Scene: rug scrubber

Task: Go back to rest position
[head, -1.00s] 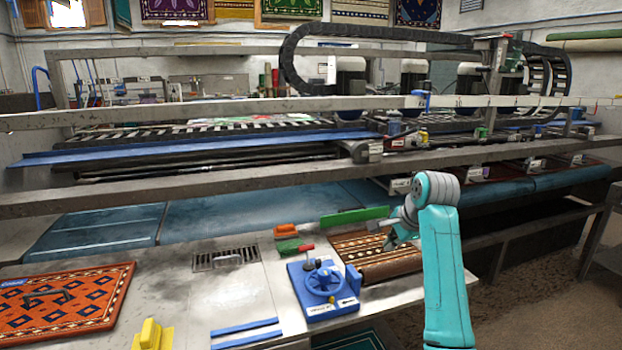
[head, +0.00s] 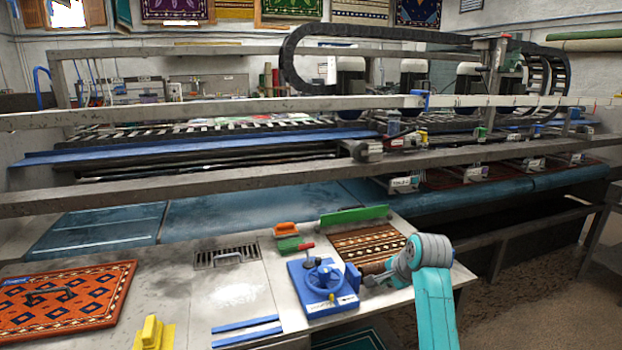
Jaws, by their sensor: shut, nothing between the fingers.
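My gripper (head: 369,281) is at the right end of the metal table (head: 178,272), at the end of my teal arm. It is small in the head view, just right of the blue valve fixture and by the front edge of the brown patterned rug (head: 362,245). Its fingers are shut with nothing between them. I cannot tell whether it touches the rug or the table. Part of the rug's near right corner is hidden behind my wrist.
A blue fixture with a handwheel (head: 323,283) stands close left of my gripper. An orange rug (head: 65,295) and a yellow block (head: 152,333) are further left. Machine rails (head: 300,190) cross behind the table.

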